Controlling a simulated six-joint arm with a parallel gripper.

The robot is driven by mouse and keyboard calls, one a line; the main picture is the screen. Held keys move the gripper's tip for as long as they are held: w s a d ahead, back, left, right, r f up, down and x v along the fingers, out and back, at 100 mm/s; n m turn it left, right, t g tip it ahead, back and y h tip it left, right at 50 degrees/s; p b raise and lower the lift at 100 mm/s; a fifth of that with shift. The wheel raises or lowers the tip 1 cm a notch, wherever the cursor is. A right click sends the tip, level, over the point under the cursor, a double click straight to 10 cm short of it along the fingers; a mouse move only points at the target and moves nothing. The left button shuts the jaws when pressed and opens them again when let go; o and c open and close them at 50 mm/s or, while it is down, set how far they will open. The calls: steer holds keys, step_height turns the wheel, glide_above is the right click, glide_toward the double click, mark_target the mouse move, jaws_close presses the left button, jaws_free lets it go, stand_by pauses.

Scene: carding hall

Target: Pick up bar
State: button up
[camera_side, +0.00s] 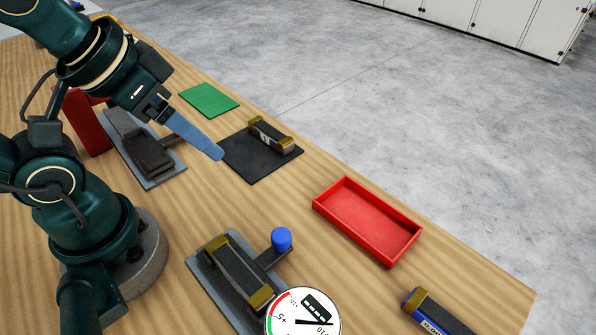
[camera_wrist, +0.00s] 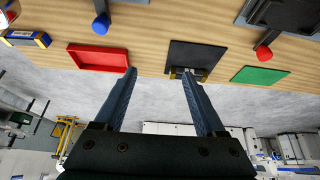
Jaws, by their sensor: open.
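A dark bar with gold-coloured ends (camera_side: 271,134) lies on a black square mat (camera_side: 246,165) near the table's far edge. In the wrist view the bar (camera_wrist: 202,74) sits at the near edge of the mat (camera_wrist: 193,53), partly hidden behind the right finger. My gripper (camera_side: 218,154) is above the table, its tips over the left part of the mat in the side view and apart from the bar. In the wrist view its two fingers (camera_wrist: 159,72) are spread with nothing between them.
A red tray (camera_side: 346,182), a green pad (camera_side: 209,99) and a dark fixture (camera_side: 150,158) stand nearby. Another gold-ended dark block (camera_side: 240,272) sits in a fixture with a blue knob (camera_side: 281,239). A round gauge (camera_side: 302,318) and a blue gold-ended block (camera_side: 435,314) are in front.

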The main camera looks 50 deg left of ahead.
steer(key=n, duration=0.5)
steer(key=n+g, duration=0.5)
steer(key=n, duration=0.8)
glide_above(237, 269)
steer(key=f, duration=0.7)
steer(key=shift+w+a, duration=0.15)
steer(key=shift+w, duration=0.2)
steer(key=shift+s+f+g, duration=0.3)
steer(key=shift+s+f, duration=0.05)
steer(key=shift+f, duration=2.4)
jaws_close()
